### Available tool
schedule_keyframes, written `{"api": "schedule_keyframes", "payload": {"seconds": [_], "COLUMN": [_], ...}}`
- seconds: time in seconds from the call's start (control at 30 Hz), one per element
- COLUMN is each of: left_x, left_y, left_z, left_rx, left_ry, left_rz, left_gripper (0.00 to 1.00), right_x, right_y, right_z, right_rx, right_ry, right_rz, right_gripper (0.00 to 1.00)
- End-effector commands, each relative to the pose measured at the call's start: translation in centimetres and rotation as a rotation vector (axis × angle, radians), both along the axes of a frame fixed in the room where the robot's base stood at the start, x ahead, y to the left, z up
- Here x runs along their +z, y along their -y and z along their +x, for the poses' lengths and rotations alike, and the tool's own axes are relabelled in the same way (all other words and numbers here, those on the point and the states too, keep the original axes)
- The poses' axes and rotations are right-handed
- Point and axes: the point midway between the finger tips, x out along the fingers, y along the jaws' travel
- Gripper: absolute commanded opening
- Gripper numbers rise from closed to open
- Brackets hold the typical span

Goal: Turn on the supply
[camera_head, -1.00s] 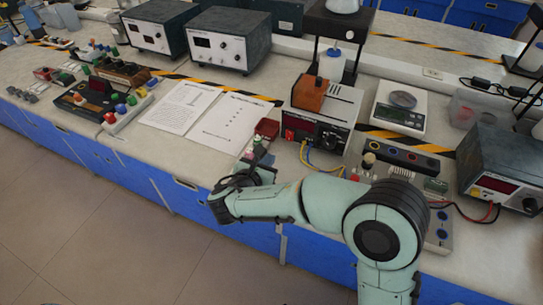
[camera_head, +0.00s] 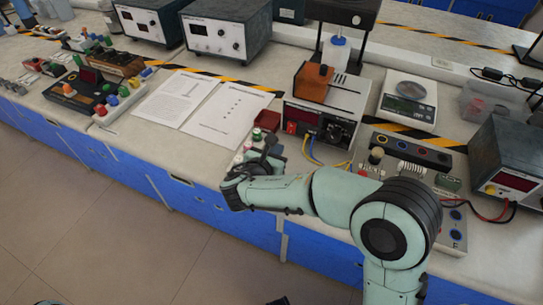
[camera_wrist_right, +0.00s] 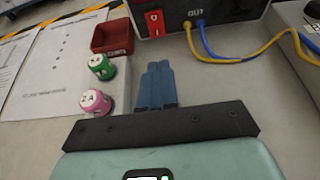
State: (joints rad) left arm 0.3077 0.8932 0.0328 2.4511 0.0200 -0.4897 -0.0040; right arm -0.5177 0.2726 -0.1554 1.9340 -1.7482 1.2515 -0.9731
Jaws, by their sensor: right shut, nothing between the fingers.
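The supply (camera_head: 325,121) is a box with a black front panel, a red display and knobs, standing mid-bench in the head view. In the right wrist view its front (camera_wrist_right: 220,12) shows at the top, with a red rocker switch (camera_wrist_right: 154,22) and an "OUT" label beside the leads. My right gripper (camera_head: 268,146) is in front and to the left of the supply, apart from it. In the wrist view its blue fingers (camera_wrist_right: 158,66) are together and empty, pointing toward the panel just below the switch. Whether the switch is on is unclear. My left gripper is not in view.
Blue and yellow leads (camera_wrist_right: 240,58) run from the supply's front to the right. A red tray (camera_wrist_right: 111,38), a green-capped piece (camera_wrist_right: 102,67) and a pink-capped piece (camera_wrist_right: 95,102) stand left of the fingers. Paper sheets (camera_head: 225,117) lie farther left. Bench between fingers and panel is clear.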

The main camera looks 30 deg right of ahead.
Motion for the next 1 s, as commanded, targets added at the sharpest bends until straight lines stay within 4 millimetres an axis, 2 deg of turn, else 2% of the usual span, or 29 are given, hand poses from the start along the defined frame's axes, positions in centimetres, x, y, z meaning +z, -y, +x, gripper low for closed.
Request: {"api": "schedule_keyframes", "payload": {"seconds": [0.2,0.4,1.0], "left_x": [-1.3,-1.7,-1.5], "left_y": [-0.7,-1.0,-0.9], "left_z": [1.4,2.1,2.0], "left_rx": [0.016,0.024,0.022], "left_ry": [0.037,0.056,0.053], "left_rz": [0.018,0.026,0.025], "left_gripper": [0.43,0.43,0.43], "right_x": [-2.1,-2.2,-2.3], "right_y": [3.3,5.3,6.2], "right_z": [2.8,4.5,5.4], "right_rx": [-0.001,0.000,0.002], "right_ry": [-0.001,0.000,-0.001], "right_rz": [-0.002,0.000,-0.001], "right_gripper": [0.00,0.00,0.00]}}
